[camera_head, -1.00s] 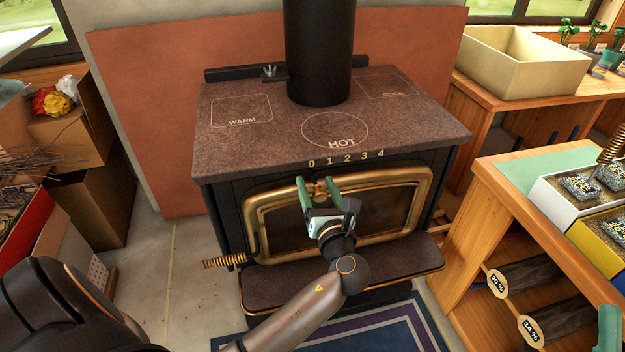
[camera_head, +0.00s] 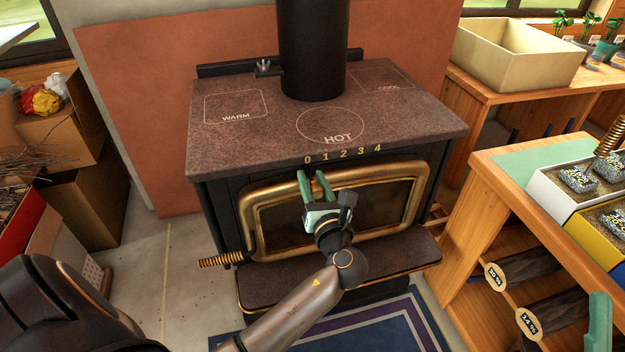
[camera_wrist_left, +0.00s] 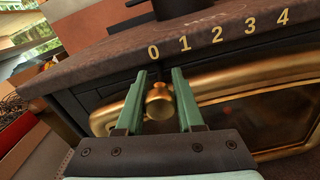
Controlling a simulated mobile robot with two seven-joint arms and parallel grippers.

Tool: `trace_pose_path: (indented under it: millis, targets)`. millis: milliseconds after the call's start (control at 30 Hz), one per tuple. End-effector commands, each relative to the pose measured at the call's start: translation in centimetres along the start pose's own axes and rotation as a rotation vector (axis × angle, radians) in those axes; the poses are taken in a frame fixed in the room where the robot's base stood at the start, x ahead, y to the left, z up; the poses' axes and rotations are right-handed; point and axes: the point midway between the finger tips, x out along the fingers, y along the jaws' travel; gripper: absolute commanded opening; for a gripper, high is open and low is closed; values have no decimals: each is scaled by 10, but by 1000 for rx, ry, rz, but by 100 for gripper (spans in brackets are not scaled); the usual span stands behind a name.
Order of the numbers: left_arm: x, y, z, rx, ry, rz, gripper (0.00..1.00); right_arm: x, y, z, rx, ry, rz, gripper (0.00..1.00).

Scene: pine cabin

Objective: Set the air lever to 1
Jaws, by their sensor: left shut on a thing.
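The stove (camera_head: 330,120) has yellow numbers 0 to 4 (camera_head: 343,154) along the front edge of its top. The air lever's round brass knob (camera_wrist_left: 160,101) shows in the left wrist view, below the 0 and 1. My left gripper (camera_head: 312,176) is at the stove front under the 0 and 1, with its green fingers shut on the knob, one on each side. In the head view the fingers hide the knob. The lever's exact setting is hard to tell. One green finger of my right gripper (camera_head: 599,322) shows at the lower right edge; its opening is not visible.
The brass-framed stove door (camera_head: 420,200) is just behind and below my left gripper. A coiled handle (camera_head: 220,260) sticks out at the stove's left. A wooden shelf unit (camera_head: 480,215) with boxes stands at right. A stovepipe (camera_head: 312,50) rises from the top.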

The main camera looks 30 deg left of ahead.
Motion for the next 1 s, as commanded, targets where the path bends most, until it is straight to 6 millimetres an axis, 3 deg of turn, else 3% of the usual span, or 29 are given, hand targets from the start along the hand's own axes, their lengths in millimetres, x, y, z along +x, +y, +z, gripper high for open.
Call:
trace_pose_path:
  millis: [200, 1000]
  targets:
    - [0, 0, 0, 0, 0, 0, 0, 0, 0, 0, -1, 1, 0, 50]
    - [1, 0, 0, 0, -1, 1, 0, 1, 2, 0, 0, 2, 8, 50]
